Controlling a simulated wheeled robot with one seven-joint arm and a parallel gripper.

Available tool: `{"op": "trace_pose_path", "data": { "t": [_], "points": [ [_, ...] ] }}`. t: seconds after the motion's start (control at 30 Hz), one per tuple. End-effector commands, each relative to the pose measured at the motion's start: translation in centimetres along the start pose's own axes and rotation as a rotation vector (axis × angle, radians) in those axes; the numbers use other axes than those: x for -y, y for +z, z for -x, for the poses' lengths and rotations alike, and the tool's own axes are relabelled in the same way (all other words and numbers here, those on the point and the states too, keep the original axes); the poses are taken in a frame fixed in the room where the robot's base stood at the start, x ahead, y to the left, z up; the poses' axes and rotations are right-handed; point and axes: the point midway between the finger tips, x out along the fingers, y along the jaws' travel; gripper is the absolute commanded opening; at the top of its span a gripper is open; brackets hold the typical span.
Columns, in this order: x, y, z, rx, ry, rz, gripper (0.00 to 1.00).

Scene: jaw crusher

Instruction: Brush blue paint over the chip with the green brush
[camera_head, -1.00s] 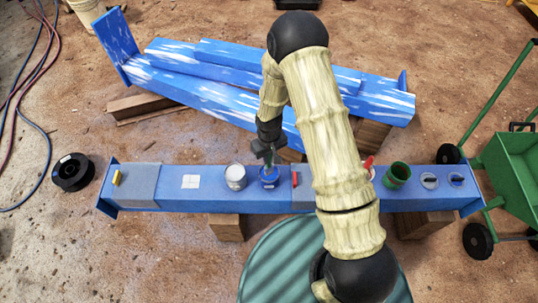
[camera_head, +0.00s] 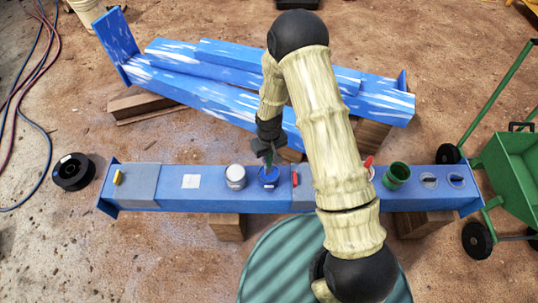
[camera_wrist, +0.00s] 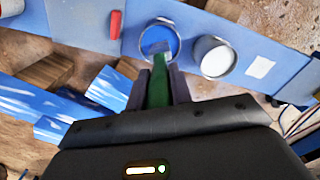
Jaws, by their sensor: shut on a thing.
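My gripper (camera_head: 266,141) is shut on the green brush (camera_wrist: 158,92), holding it by the handle with the bristle end pointing away from the fingers. The brush end is over or in the open blue paint pot (camera_head: 269,183), which also shows in the wrist view (camera_wrist: 172,52). Whether the bristles touch the paint is hard to tell. The pot stands on a blue beam (camera_head: 330,200). A pale square patch (camera_head: 190,181) lies on the beam left of the pots; it also shows in the wrist view (camera_wrist: 261,67). It may be the chip, but I cannot tell.
A white-filled pot (camera_head: 235,177) stands close left of the blue pot. A red-handled item (camera_head: 295,179) lies close right. A green pot (camera_head: 396,175) stands further right. White-streaked blue beams (camera_head: 215,95) lie behind. A green cart (camera_head: 508,165) is at right.

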Motion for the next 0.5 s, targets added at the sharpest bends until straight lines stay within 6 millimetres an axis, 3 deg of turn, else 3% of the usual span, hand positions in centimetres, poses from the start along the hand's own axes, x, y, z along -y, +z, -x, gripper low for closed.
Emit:
{"op": "trace_pose_path", "data": {
  "t": [0.5],
  "points": [
    [0.0, 0.0, 3.4, 0.000, 0.000, 0.000, 0.00]
  ]
}}
